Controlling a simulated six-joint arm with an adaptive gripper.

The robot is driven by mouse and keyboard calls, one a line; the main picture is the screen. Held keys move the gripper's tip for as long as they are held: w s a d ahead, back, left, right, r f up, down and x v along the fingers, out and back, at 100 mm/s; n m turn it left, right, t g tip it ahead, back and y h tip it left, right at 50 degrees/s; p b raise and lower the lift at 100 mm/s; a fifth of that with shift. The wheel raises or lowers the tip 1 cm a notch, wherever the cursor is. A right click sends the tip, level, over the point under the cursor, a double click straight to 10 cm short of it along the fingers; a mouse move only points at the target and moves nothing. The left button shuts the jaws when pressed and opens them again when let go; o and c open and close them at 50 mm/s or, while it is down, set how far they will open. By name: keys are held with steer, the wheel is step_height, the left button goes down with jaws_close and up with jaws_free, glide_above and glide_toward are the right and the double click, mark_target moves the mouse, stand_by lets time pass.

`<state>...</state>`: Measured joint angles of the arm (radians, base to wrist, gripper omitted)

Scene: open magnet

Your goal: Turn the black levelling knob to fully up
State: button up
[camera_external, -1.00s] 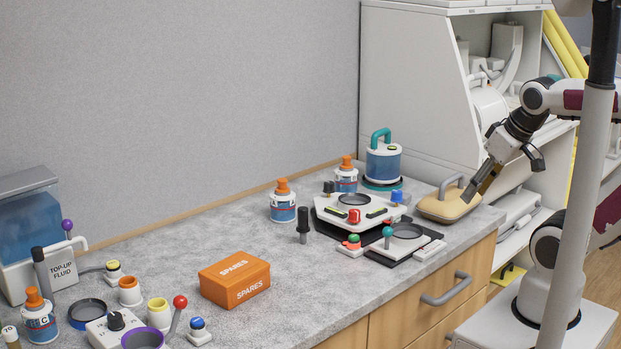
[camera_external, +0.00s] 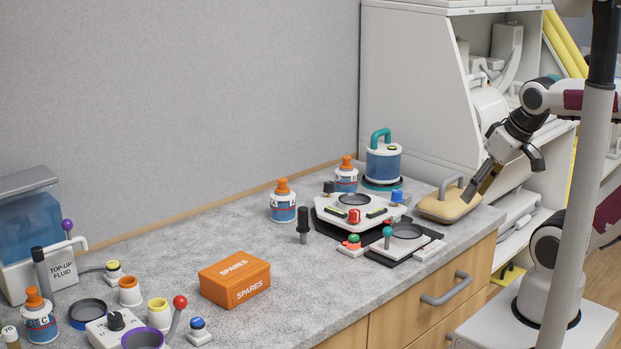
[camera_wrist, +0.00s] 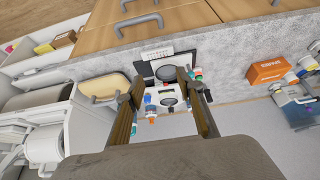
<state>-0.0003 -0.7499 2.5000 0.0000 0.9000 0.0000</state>
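The black levelling knob (camera_external: 329,187) stands upright at the back-left corner of a white levelling plate (camera_external: 330,215). A red knob (camera_external: 354,216) is at its front and a blue knob (camera_external: 397,197) at its right. The knob's turn position is too small to read. My gripper (camera_external: 505,180) is open and empty, well to the right of the plate and above the counter's right end. In the wrist view my gripper (camera_wrist: 167,90) has its fingers wide apart, with the plate (camera_wrist: 168,98) seen between them.
A tan pad with a grey handle (camera_external: 450,204) lies below my gripper. A teal-handled canister (camera_external: 383,160), orange-capped bottles (camera_external: 283,204) and a black upright peg (camera_external: 304,226) stand around the plate. A base with a teal ball lever (camera_external: 388,235) is in front. An orange spares box (camera_external: 234,281) is further left.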

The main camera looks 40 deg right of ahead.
steer(key=w+f+g, duration=0.1)
steer(key=w+f, duration=0.1)
steer(key=w, duration=1)
steer(key=w+f+m+g, duration=0.1)
steer(key=w+f, duration=0.2)
steer(key=w, duration=0.9)
steer(key=w+f+h, duration=0.1)
steer(key=w+f, duration=0.2)
steer(key=w, duration=0.9)
steer(key=shift+a+f+m+g, duration=0.15)
steer(key=shift+m+g, duration=0.15)
steer(key=shift+g, duration=0.1)
steer(key=w, duration=0.3)
steer(key=shift+w, duration=0.35)
steer(key=shift+m+t, duration=0.8)
steer(key=shift+m, duration=0.1)
steer(key=w+r, duration=0.1)
steer(key=w, duration=0.1)
steer(key=w+r, duration=0.1)
steer(key=r, duration=0.1)
steer(key=shift+w+d+r, duration=0.2)
steer(key=shift+w+r, duration=0.05)
steer(key=shift+w, duration=0.1)
